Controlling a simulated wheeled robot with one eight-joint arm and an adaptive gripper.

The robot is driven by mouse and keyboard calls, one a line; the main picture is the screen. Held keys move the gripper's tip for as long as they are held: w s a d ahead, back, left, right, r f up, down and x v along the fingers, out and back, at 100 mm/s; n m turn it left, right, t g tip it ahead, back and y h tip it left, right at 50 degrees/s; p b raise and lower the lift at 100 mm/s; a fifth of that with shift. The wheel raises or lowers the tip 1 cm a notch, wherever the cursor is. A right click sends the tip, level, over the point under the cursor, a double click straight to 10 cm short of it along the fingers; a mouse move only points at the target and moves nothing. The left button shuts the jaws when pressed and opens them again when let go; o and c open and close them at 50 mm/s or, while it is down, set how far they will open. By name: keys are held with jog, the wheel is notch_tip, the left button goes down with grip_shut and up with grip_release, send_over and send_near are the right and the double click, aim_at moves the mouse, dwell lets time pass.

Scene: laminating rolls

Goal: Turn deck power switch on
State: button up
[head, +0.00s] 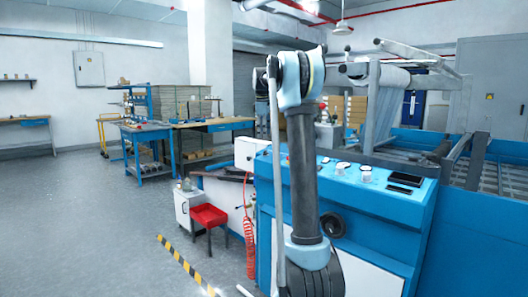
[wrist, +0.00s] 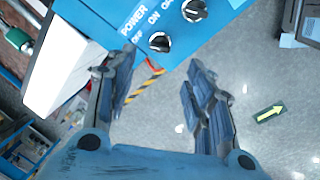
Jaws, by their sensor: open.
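In the wrist view a black rotary switch (wrist: 160,42) sits on a blue panel (wrist: 185,32), beside a white POWER label (wrist: 132,19). OFF and ON lettering stands near it; I cannot tell surely which way its mark points. A second, similar black knob (wrist: 194,10) is up and to the right, cut by the top edge. My gripper (wrist: 162,60) is open and empty, its two fingers apart to the lower left and lower right of the power switch. In the head view my arm rises in front of the blue machine console (head: 375,200) and the gripper is hidden.
The console top carries white-rimmed gauges (head: 366,174) and a dark flat screen (head: 405,180). A red stool (head: 209,215), a white cabinet (head: 187,208) and a coiled red hose (head: 250,245) stand left of it. Open grey floor (head: 90,220) lies further left, with a striped floor line (head: 185,265).

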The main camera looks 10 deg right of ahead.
aim_at(265, 151)
jog(key=f, duration=0.3)
jog(key=w+f, duration=0.1)
jog(key=f, duration=0.5)
jog(key=shift+w+d+f, duration=0.1)
jog(key=shift+w+d, duration=0.2)
jog(key=shift+d, duration=0.05)
jog(key=shift+c, duration=0.3)
jog(key=shift+a, duration=0.1)
jog(key=c, duration=1)
